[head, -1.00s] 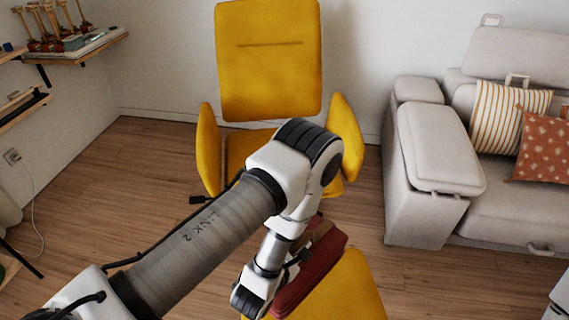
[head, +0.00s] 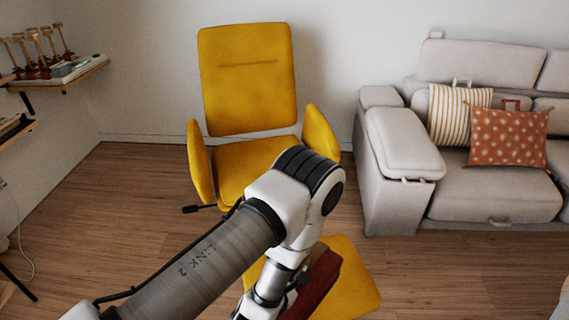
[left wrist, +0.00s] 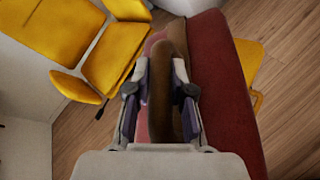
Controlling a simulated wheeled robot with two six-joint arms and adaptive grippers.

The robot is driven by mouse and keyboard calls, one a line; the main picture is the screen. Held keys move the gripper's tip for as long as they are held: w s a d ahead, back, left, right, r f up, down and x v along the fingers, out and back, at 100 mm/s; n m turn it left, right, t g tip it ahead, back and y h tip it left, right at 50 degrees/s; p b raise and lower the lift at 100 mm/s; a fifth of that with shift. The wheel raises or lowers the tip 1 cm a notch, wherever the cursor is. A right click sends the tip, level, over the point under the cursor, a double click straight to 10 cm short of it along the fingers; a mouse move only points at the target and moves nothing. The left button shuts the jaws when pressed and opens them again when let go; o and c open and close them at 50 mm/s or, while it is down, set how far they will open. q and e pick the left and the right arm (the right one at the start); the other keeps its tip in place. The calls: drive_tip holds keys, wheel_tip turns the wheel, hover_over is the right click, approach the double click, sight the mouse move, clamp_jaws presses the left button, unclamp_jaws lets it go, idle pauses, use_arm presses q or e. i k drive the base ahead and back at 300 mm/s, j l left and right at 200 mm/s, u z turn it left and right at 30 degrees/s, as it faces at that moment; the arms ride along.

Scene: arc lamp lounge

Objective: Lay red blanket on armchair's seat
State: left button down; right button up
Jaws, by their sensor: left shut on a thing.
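The red blanket (head: 322,282) is a thick folded bundle behind my left wrist in the head view, partly hidden by the arm. In the left wrist view the red blanket (left wrist: 222,90) is beside my left gripper (left wrist: 162,95), which is shut on a brown strap-like part (left wrist: 162,100) of the bundle. The yellow armchair (head: 247,80) stands ahead, and its seat (head: 240,168) looks bare where it shows. It also shows in the left wrist view (left wrist: 108,55), left of the gripper and apart from the blanket. My right gripper is not in view.
A yellow footstool (head: 352,285) stands in front of the armchair, partly behind the blanket. A grey sofa (head: 490,190) with a striped cushion (head: 455,115) and a red patterned cushion (head: 507,137) is at right. Wall shelves (head: 70,75) are at left. Wooden floor (head: 130,200) is clear between.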

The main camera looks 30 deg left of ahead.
sight(261, 161)
drive_tip(key=j+z, duration=0.1)
drive_tip(key=z, duration=1.3)
drive_tip(key=j, duration=0.45)
drive_tip(key=k+j+z, duration=0.1)
drive_tip(key=j, duration=0.3)
drive_tip(key=k+j, duration=0.15)
drive_tip(key=j, duration=0.3)
drive_tip(key=j+z, duration=0.1)
drive_tip(key=j, duration=0.3)
drive_tip(key=k+j, duration=0.15)
drive_tip(key=j, duration=0.3)
drive_tip(key=k+j, duration=0.1)
drive_tip(key=j, duration=0.35)
drive_tip(key=k+j, duration=0.1)
drive_tip(key=j, duration=0.35)
drive_tip(key=k+j, duration=0.15)
drive_tip(key=j, duration=0.3)
drive_tip(key=k+j, duration=0.1)
drive_tip(key=j, duration=0.35)
drive_tip(key=k+j, duration=0.1)
drive_tip(key=j, duration=0.35)
drive_tip(key=k+j, duration=0.1)
drive_tip(key=j, duration=0.4)
drive_tip(key=k+j, duration=0.15)
drive_tip(key=j, duration=0.3)
